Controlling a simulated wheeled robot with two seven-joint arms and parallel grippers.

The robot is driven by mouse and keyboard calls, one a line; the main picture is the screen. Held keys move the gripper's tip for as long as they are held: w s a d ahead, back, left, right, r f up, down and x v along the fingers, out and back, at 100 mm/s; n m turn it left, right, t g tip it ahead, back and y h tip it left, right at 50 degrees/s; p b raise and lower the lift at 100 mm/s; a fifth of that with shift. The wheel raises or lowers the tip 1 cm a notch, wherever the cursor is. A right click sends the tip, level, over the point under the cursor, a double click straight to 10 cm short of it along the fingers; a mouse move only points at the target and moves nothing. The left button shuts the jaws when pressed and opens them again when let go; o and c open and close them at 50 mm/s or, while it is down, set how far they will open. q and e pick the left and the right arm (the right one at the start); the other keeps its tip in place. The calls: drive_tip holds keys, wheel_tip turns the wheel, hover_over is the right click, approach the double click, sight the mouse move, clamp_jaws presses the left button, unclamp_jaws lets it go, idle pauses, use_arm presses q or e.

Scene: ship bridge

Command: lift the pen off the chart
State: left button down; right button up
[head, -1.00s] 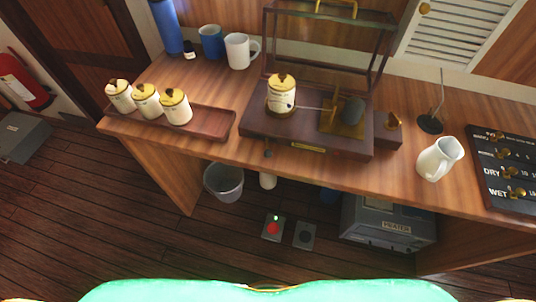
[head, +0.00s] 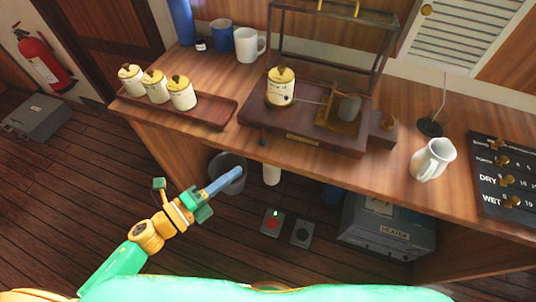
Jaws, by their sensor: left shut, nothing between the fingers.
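The barograph sits on the wooden desk on a dark wooden base (head: 300,139). A thin pen arm (head: 312,102) runs from the brass mechanism (head: 338,118) to the drum's right side. The pen tip is too small to tell whether it touches the chart. A small dark knob (head: 263,139) shows at the base's front left. My left gripper (head: 237,174) is shut and empty, in front of the desk and apart from the barograph. My right gripper is not in view.
The barograph's glazed case (head: 328,41) stands raised behind the drum. A tray (head: 213,111) with 3 spare drums is at left. Mugs (head: 249,45) stand behind, a white jug (head: 433,158) at right. A bin (head: 228,172) and heater (head: 389,224) are below the desk.

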sight(259, 153)
use_arm(q)
drive_tip(key=shift+d+r+m, duration=0.1)
drive_tip(key=shift+r+m, duration=0.15)
drive_tip(key=shift+m, duration=0.05)
drive_tip(key=p+x, duration=0.1)
drive_tip(key=x, duration=0.9)
drive_tip(key=shift+s+d+p, duration=0.1)
drive_tip(key=shift+p, duration=0.2)
drive_tip(key=shift+h, duration=0.3)
drive_tip(key=shift+a+f+m+g+b, duration=0.1)
drive_tip(key=shift+a+m+g+b, duration=0.25)
drive_tip(key=shift+g, duration=0.25)
drive_tip(key=shift+a+h+b, duration=0.3)
drive_tip(key=shift+h, duration=0.1)
